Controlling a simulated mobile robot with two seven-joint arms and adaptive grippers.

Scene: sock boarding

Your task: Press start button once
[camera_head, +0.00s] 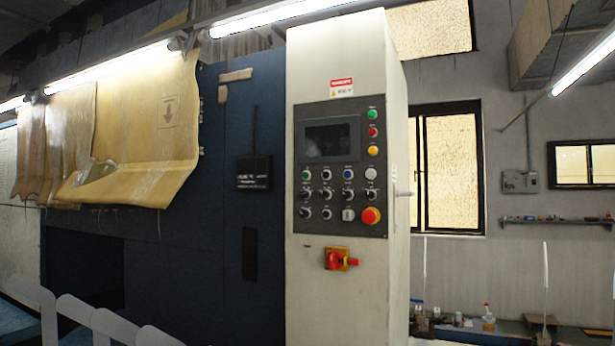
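A dark control panel (341,165) is set in the front of a tall cream cabinet (342,285). A green button (372,114) sits at the panel's upper right, above a red button (373,132) and a yellow button (373,151). A second green button (306,174) is at the left of the lower rows. The labels are too small to read, so I cannot tell which green one is marked start. A large red mushroom button (371,216) is at the lower right. Neither of my grippers is in view, and nothing covers the panel.
A red rotary switch (341,260) on a yellow plate sticks out below the panel. A dark blue machine body (200,255) with yellowish sheets (150,120) stands left. Pale flat rounded shapes (90,318) rise at the lower left. A cluttered bench (480,330) is at the right.

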